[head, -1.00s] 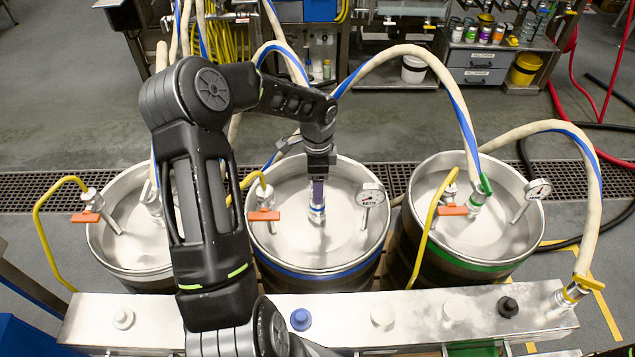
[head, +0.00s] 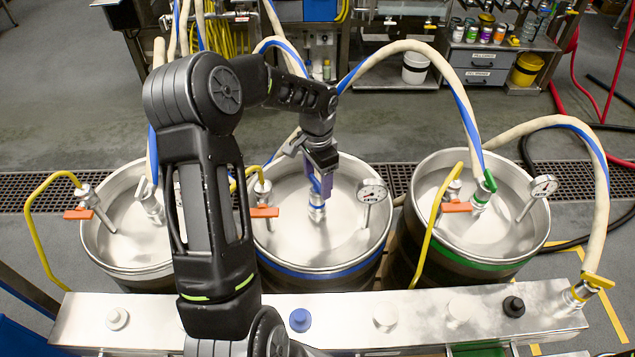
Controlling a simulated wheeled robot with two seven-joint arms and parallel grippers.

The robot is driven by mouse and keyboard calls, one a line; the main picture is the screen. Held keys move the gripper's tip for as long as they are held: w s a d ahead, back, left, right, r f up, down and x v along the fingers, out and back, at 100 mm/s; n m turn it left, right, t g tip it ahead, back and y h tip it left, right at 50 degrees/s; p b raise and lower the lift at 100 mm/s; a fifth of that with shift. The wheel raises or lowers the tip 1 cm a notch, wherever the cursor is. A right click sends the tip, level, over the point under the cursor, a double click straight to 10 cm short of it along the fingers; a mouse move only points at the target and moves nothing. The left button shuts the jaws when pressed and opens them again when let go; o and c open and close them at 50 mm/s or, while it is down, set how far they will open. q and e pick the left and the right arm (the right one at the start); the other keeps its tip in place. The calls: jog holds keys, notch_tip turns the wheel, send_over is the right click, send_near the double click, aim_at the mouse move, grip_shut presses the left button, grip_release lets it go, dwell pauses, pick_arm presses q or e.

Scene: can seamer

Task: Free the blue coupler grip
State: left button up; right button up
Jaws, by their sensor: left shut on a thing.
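The middle drum (head: 372,246) has a blue band and a silver coupler (head: 316,212) standing upright on its lid. The blue coupler grip (head: 315,184) shows as a narrow blue strip just above the coupler's body. The hose with the blue stripe (head: 283,47) passes behind my left arm towards this coupler. My right gripper is out of view.
A pressure gauge (head: 372,191) stands close to the right of the gripper, and an orange valve handle (head: 264,212) to the left. The right drum (head: 516,232) has a green coupler grip (head: 490,181). A steel rail (head: 415,312) with coloured knobs runs in front.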

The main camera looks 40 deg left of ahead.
aim_at(318, 182)
pick_arm(q)
jog(key=shift+n+b, duration=0.6)
jog(key=shift+n, duration=0.9)
jog(key=o, duration=1.4)
jog(key=shift+c, duration=0.2)
jog(key=shift+r, duration=3.9)
